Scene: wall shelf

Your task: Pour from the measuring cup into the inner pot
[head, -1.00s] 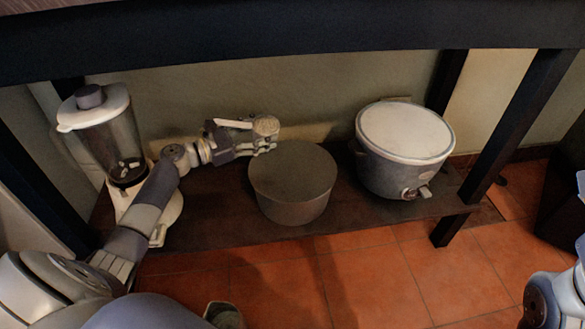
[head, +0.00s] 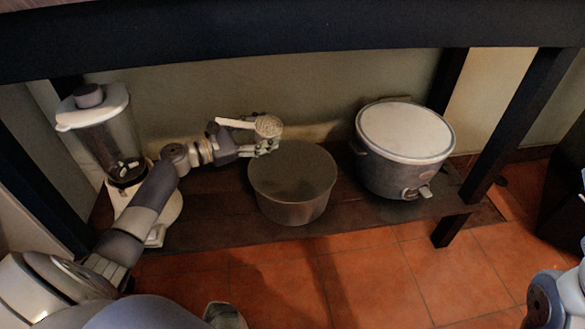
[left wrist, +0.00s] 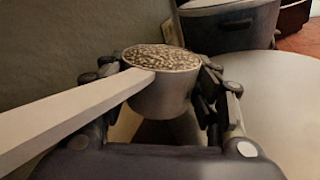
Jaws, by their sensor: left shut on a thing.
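The measuring cup (head: 268,127) is a small pale cup with a long light handle pointing left. My left gripper (head: 262,145) is shut on it and holds it just above the back left rim of the inner pot. In the left wrist view the cup (left wrist: 160,95) sits between the fingers (left wrist: 160,92), close to level and filled with speckled grains. The inner pot (head: 292,207) is a wide grey round vessel on the shelf board, below and right of the cup. My right gripper is out of view.
A white-lidded cooker (head: 405,165) stands right of the pot. A blender (head: 110,140) stands at the left, behind my left arm. A dark beam (head: 300,45) crosses above, and a dark post (head: 500,135) stands at the right.

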